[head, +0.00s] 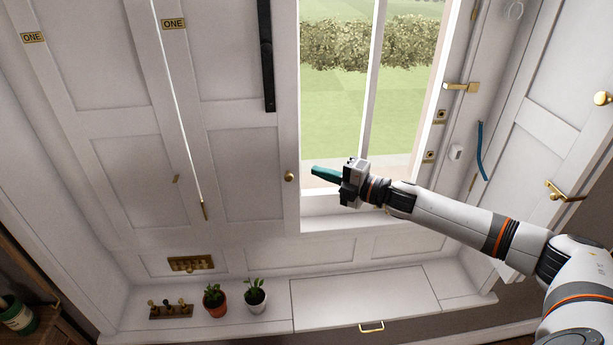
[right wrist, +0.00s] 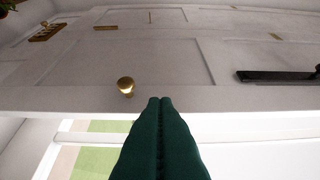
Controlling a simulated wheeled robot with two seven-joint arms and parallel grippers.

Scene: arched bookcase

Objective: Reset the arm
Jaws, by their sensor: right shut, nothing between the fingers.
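My right gripper (head: 314,170) reaches in from the right on its white arm, in front of the window. Its green fingers are shut with nothing between them. In the right wrist view the closed fingertips (right wrist: 160,101) point at the white panelled shutter, near a round brass knob (right wrist: 126,86). The same knob (head: 289,176) shows in the head view just left of the fingertips, with a gap between. My left gripper is not in view.
A window (head: 345,110) stands behind my right gripper. A white ledge (head: 360,296) below holds two potted plants (head: 214,299) and a wooden peg stand (head: 171,310). A black bar (head: 266,55) is on the shutter. An open white door (head: 555,110) is at right, close to my arm.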

